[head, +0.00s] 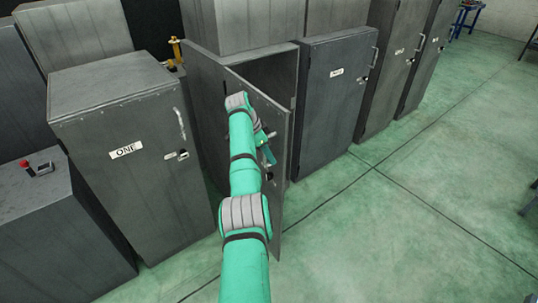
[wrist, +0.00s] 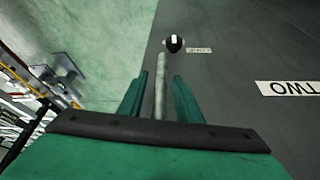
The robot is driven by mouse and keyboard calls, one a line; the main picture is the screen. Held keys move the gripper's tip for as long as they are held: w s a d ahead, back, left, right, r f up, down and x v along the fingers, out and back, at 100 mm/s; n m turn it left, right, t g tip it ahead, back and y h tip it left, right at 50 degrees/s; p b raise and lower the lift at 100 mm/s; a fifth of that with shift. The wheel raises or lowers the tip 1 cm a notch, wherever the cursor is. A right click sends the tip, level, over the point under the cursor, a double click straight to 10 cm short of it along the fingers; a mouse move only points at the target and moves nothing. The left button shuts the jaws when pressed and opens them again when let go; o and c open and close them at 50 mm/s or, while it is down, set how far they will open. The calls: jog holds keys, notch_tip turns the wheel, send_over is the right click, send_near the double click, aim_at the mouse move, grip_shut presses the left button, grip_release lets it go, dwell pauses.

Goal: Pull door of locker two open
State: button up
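Locker two's grey door (head: 279,195) stands ajar in the head view, with the dark interior (head: 272,72) showing above and behind it. My arm hides much of the door. In the wrist view the door face bears a white TWO label (wrist: 291,88) at the right. A pale bar handle (wrist: 160,88) on the door runs between the two fingers of my gripper (wrist: 160,75). Gaps show on both sides of the bar, so the fingers look open around it. In the head view my gripper (head: 268,150) is at the door's front face.
Locker ONE (head: 125,190) stands shut to the left. Another shut locker (head: 333,115) stands close on the right, with taller cabinets (head: 392,65) beyond. A grey box with a red button (head: 35,215) is at far left. The green floor (head: 400,235) is clear at front right.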

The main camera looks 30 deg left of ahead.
jog(key=shift+r, duration=0.25)
jog(key=v, duration=1)
jog(key=shift+s, duration=0.15)
jog(key=shift+a+r, duration=0.1)
